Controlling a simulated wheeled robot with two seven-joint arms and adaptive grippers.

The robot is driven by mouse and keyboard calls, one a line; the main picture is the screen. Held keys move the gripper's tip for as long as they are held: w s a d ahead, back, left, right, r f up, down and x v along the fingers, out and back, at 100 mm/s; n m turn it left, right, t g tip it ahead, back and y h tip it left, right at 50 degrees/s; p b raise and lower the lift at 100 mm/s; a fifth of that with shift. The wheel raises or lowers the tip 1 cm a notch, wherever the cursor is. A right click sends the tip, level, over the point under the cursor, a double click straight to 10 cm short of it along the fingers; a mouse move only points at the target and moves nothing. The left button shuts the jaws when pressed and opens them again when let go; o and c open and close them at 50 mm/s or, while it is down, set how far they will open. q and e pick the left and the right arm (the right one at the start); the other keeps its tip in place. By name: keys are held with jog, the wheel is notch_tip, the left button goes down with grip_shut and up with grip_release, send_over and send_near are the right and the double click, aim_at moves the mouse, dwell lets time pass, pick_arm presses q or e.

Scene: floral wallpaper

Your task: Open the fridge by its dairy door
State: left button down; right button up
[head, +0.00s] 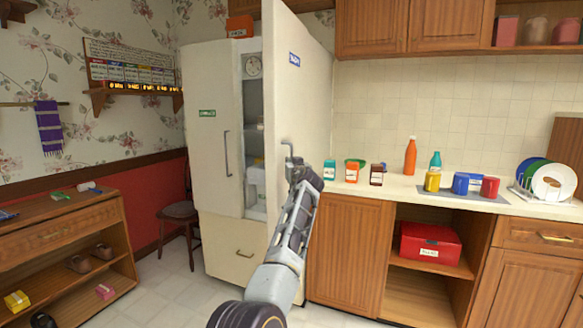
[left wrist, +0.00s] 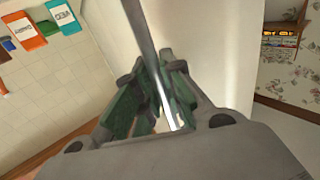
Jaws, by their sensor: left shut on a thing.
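The cream fridge (head: 205,160) stands at the back centre. Its right-hand door (head: 300,110), with a blue label too small to read surely, is swung well out towards me. Shelves and a round dial show in the gap. The left-hand door, with a green label (head: 207,113), is closed. My left gripper (head: 292,162) is at the open door's metal handle (head: 287,145). In the left wrist view the green-padded fingers (left wrist: 158,95) are shut around the handle bar (left wrist: 147,45). My right gripper is not in view.
A counter (head: 400,190) with jars, bottles, mugs and a dish rack runs to the right of the open door. A chair (head: 178,215) stands left of the fridge. A low wooden shelf unit (head: 70,235) is at the left. Tiled floor is free between.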

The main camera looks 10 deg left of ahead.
pick_arm(q)
jog(key=shift+f, duration=0.2)
jog(key=c, duration=1.5)
grip_release()
jog(key=shift+r, duration=0.15)
jog(key=shift+r, duration=0.1)
jog(key=shift+r, duration=0.1)
